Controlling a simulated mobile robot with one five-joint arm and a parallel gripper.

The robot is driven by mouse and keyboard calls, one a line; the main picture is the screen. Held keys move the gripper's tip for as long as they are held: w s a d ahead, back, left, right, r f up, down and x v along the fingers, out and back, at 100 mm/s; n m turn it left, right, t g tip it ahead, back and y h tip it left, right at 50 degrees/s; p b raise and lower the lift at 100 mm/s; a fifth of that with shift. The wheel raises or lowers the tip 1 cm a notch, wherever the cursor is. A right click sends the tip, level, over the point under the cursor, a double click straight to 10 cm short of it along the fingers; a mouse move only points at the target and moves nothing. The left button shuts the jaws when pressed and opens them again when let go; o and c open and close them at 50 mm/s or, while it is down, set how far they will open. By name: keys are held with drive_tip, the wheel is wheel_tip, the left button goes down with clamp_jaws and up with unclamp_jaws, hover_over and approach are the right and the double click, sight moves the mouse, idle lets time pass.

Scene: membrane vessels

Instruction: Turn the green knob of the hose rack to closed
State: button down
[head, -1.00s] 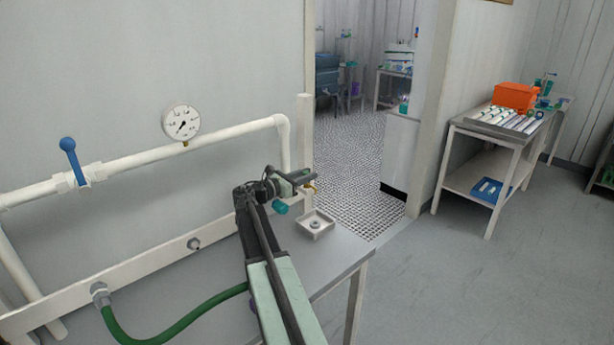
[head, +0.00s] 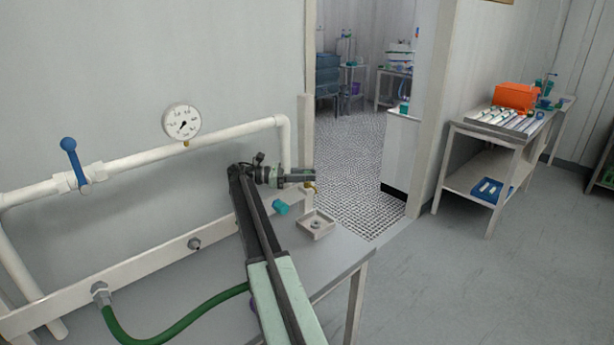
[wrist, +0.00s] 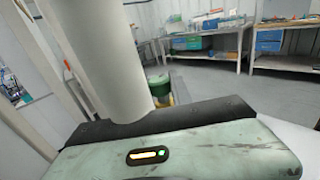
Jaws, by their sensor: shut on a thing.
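The hose rack is a white pipe frame with a lower rail (head: 140,262) along the wall. My gripper (head: 306,177) is at the rack's right end, beside the white upright post, and is shut. In the wrist view the green knob (wrist: 158,83) shows just past the dark jaw edge, behind the thick white post, with brass under it. The jaws appear to be on this knob, but the contact is hidden. In the head view my gripper covers the knob, and a bit of the brass tap (head: 313,187) shows below. The knob's exact angle cannot be read.
A blue lever (head: 73,160) and a pressure gauge (head: 182,122) sit on the upper pipe. A green hose (head: 180,330) hangs from the rail. A teal cylinder (head: 280,207) and a small square tray (head: 316,225) are below my gripper.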

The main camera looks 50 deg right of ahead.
sight(307, 172)
idle(0.4)
drive_tip(key=c, duration=1.1)
unclamp_jaws()
drive_tip(key=shift+r, duration=0.15)
drive_tip(key=r+p, duration=0.4)
drive_tip(key=shift+s+a+r+p, duration=0.1)
drive_tip(key=shift+s+r+p, duration=0.15)
drive_tip(key=shift+p, duration=0.15)
drive_tip(key=s+a, duration=0.3)
drive_tip(key=s, duration=0.1)
drive_tip(key=s+a, duration=0.3)
drive_tip(key=s, duration=0.1)
drive_tip(key=s+a, duration=0.3)
drive_tip(key=a, duration=0.1)
drive_tip(key=shift+s+a+r, duration=0.1)
drive_tip(key=shift+s, duration=0.3)
